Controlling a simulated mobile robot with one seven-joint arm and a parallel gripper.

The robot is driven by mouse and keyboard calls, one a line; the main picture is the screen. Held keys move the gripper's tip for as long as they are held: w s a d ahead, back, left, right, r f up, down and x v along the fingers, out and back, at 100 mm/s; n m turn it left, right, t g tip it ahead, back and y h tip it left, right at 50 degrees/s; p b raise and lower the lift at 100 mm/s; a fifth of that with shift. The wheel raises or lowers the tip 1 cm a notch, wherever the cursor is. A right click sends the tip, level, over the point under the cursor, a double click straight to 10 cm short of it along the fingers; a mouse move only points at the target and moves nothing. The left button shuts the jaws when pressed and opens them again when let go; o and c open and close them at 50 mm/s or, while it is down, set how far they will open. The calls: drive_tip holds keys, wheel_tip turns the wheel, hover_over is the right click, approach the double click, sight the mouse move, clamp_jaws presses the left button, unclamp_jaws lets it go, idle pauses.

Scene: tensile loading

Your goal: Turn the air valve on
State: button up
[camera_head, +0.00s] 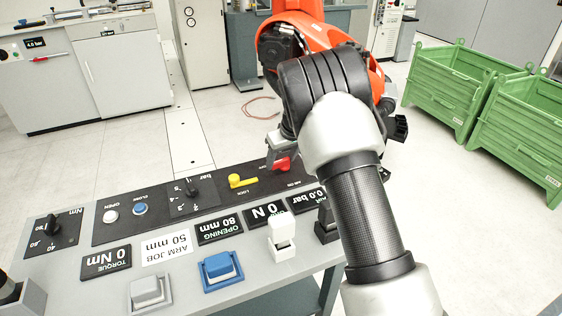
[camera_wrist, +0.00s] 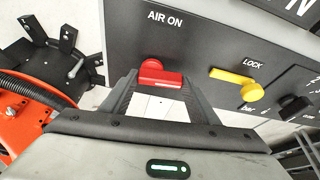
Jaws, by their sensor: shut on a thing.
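The red air valve handle (camera_head: 281,163) sits on the dark panel, near its far right end. In the wrist view the red handle (camera_wrist: 158,74) lies between my fingertips, just below the "AIR ON" label (camera_wrist: 165,18), with its lever lying roughly level to the right. My gripper (camera_head: 284,155) is shut on the handle; its fingers (camera_wrist: 160,88) stand on either side of it. In the head view my wrist and forearm partly hide the valve. A display (camera_head: 328,211) beside my arm reads 0.0 bar upside down.
A yellow LOCK lever (camera_head: 242,181) stands close beside the red handle. Black knobs and push buttons line the panel. Display plates and a blue block (camera_head: 220,269) are on the grey console's front.

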drive_tip(key=n+b, duration=0.1)
drive_tip(key=n+y+b, duration=0.1)
drive_tip(key=n, duration=0.1)
drive_tip(key=shift+d+f+g, duration=0.1)
drive_tip(key=shift+d+g, duration=0.2)
drive_tip(key=shift+d, duration=0.05)
drive_tip(key=n, duration=0.2)
drive_tip(key=n+g+y, duration=0.1)
drive_tip(key=n, duration=0.1)
drive_tip(key=shift+s+d, duration=0.1)
drive_tip(key=shift+d, duration=0.15)
drive_tip(key=n+p, duration=0.1)
drive_tip(key=n+g+p, duration=0.1)
drive_tip(key=n, duration=0.1)
drive_tip(key=n+g+p, duration=0.1)
drive_tip(key=n, duration=0.1)
drive_tip(key=shift+d+r, duration=0.25)
drive_tip(key=shift+d, duration=0.1)
drive_tip(key=shift+w+d+f+n+g+p, duration=0.1)
drive_tip(key=shift+n+g+p, duration=0.45)
drive_tip(key=shift+n, duration=0.55)
drive_tip(key=shift+w+d+f+n+g+p, duration=0.1)
drive_tip(key=shift+n+g+p, duration=0.4)
drive_tip(key=shift+n, duration=0.9)
drive_tip(key=o, duration=1)
drive_tip(key=shift+o, duration=0.2)
drive_tip(key=shift+r, duration=0.1)
